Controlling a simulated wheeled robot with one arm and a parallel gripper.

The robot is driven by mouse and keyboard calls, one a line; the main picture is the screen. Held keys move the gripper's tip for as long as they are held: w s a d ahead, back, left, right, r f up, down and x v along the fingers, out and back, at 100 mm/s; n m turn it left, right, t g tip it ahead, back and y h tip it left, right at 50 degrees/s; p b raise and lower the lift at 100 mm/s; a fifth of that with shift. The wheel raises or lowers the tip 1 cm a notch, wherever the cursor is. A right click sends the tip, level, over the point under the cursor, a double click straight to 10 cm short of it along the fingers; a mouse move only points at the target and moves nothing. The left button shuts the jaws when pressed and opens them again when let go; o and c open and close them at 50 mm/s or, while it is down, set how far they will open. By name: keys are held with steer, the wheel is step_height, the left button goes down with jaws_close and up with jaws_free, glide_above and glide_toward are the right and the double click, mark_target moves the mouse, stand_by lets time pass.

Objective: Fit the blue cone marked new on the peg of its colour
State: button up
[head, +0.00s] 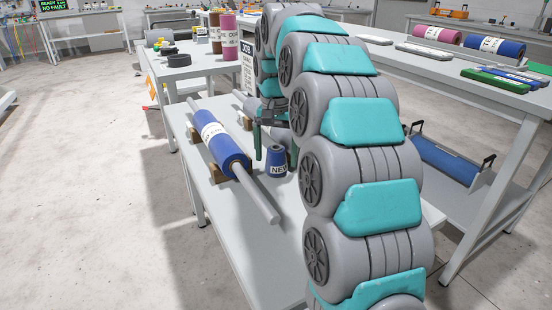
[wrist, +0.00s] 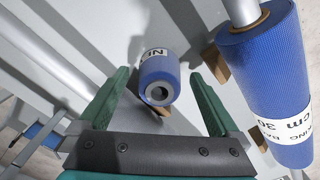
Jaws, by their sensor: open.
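The blue cone (head: 278,163) has a white label reading NEW and stands upright on the light grey table (head: 258,255), right of a big blue roll. In the wrist view the cone (wrist: 152,72) shows its grey-rimmed top hole turned toward the camera. My gripper (head: 275,151) is open, its green fingers above and around the cone in the head view. In the wrist view my gripper (wrist: 160,76) has one finger on each side of the cone, with gaps; contact is not visible. I cannot make out a blue peg in either view.
The blue roll (head: 234,158) on a grey bar rests on wooden blocks close left of the cone; it also shows in the wrist view (wrist: 262,70). A JOB sign (head: 247,49) stands behind. Pink and blue rolls (head: 494,46) lie on the right bench.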

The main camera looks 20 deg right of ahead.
mark_target(276, 148)
steer(key=shift+r, duration=3.1)
steer(key=shift+s, duration=0.1)
